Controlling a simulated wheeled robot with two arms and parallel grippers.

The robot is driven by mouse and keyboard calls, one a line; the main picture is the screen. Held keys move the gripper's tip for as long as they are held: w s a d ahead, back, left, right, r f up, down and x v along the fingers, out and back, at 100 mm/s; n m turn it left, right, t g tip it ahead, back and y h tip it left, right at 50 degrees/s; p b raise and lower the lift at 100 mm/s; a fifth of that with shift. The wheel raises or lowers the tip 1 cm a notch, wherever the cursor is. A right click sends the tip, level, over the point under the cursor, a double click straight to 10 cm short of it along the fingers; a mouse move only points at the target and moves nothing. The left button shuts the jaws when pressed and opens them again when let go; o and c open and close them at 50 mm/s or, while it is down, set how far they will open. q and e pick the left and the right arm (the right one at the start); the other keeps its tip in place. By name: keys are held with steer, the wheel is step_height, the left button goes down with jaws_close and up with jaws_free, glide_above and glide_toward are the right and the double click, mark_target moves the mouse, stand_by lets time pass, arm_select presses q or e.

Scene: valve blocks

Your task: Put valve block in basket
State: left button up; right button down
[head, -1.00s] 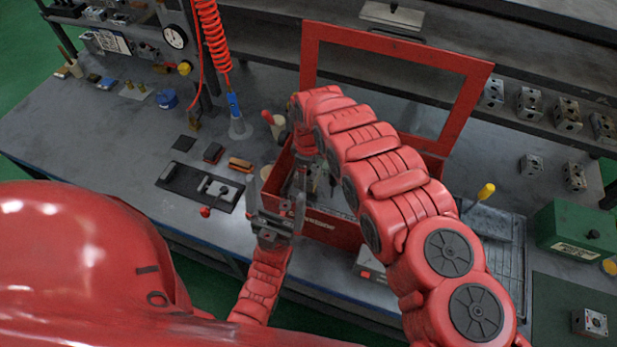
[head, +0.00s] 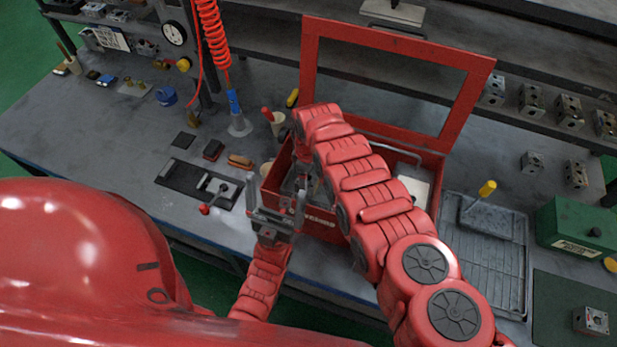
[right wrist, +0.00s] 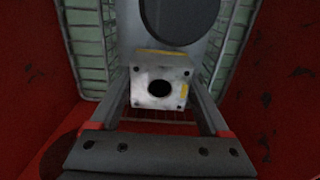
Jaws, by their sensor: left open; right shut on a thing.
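In the right wrist view, a pale square valve block (right wrist: 178,72) with a dark round hole and yellow marks sits between the fingers of my right gripper (right wrist: 160,88), which is shut on it. Greenish wire mesh of a basket (right wrist: 87,45) shows on both sides, between red walls. In the head view, my right arm reaches down into an open red box (head: 325,228); its gripper and the block are mostly hidden there. My left gripper (head: 275,203) is open and empty, just in front of the box's near left corner.
The box's red framed lid (head: 310,60) stands open behind the arm. A wire rack tray (head: 485,275) with a yellow-handled tool lies right of the box. A green case (head: 575,232) and several metal blocks stand further right. A black plate (head: 180,180) lies to the left.

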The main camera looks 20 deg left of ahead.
jaws_free()
steer(key=shift+r+p, duration=0.3)
steer(key=shift+p, duration=0.05)
step_height(320, 180, up, 3)
steer(key=shift+w+f+p, duration=0.1)
steer(key=shift+p, duration=0.45)
steer(key=shift+r+b, duration=0.35)
step_height(320, 180, up, 8)
steer(key=b, duration=0.2)
steer(key=shift+b, duration=0.35)
